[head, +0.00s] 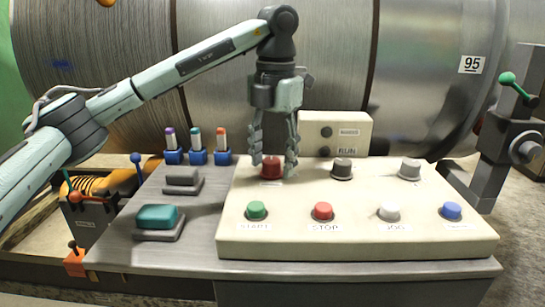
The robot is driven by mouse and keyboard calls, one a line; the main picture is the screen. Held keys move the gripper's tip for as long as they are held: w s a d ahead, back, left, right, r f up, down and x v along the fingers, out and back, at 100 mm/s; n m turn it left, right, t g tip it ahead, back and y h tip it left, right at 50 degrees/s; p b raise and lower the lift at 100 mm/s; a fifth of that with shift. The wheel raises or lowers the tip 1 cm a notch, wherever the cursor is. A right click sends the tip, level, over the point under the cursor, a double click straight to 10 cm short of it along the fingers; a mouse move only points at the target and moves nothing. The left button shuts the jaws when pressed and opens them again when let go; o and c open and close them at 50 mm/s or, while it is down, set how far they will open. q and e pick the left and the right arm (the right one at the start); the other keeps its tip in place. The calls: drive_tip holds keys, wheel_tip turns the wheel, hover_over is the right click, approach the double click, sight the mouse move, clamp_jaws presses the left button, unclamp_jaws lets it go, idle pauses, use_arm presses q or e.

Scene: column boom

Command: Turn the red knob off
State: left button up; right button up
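The red knob (271,168) stands at the back left of the cream control panel (360,241), in a row with a dark knob (343,168) and a grey knob (410,168). My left gripper (273,163) points straight down over the red knob. Its two fingers are apart, one on each side of the knob, with the tips at about knob height. I cannot tell whether the fingers press on it or stand just clear. The knob's pointer and its label are too small to read. My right gripper is not in view.
Green (256,210), red (323,211), white (389,211) and blue (452,210) buttons line the panel's front. A cream box (350,125) stands behind. Teal (157,217) and grey (182,176) pads lie left. A large metal drum (215,75) fills the back.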

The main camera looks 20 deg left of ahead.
sight(274, 161)
use_arm(q)
drive_tip(key=shift+r, duration=0.1)
wheel_tip(274, 161, up, 12)
drive_tip(key=shift+d, duration=0.2)
idle(0.3)
drive_tip(key=shift+s+f, duration=0.15)
drive_tip(key=shift+f, duration=0.05)
